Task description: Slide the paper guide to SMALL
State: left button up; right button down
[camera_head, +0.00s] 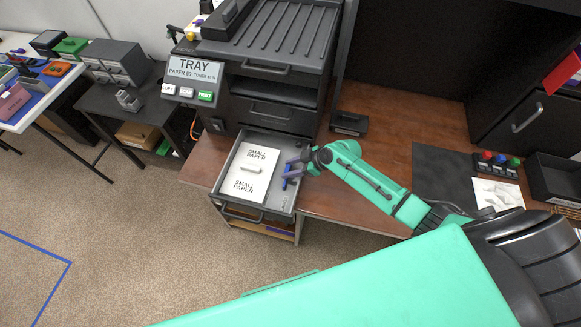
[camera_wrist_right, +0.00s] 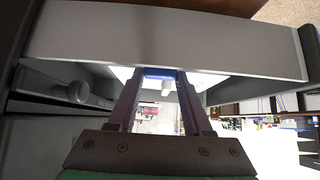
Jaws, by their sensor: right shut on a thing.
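The open paper tray (camera_head: 229,153) is a grey drawer pulled out of the printer. A white paper stack marked SMALL PAPER (camera_head: 250,172) lies in its left part. The paper guide, a small blue piece (camera_head: 285,182), is in the tray just right of the paper, mostly hidden by my fingers. My right gripper (camera_head: 289,170) reaches in from the right over the tray's side wall and is shut on the guide. In the right wrist view, the blue guide (camera_wrist_right: 160,73) shows between the tips of the right gripper (camera_wrist_right: 158,78). My left gripper is not in view.
The printer (camera_head: 270,112) stands behind the tray, with a TRAY display panel (camera_head: 195,78) at its left. A brown desk (camera_head: 400,125) spans the right, with a black box (camera_head: 349,123) near the printer. Carpet floor lies free at the left.

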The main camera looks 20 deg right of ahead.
jog(key=shift+w+a+b, duration=0.4)
jog(key=shift+a+b, duration=0.05)
jog(key=shift+a, duration=0.15)
jog(key=shift+w+a+b, duration=0.4)
jog(key=shift+a, duration=0.3)
jog(key=shift+r, duration=0.1)
jog(key=c, duration=0.5)
grip_release()
jog(key=shift+o, duration=0.9)
jog(key=shift+w+a, duration=0.1)
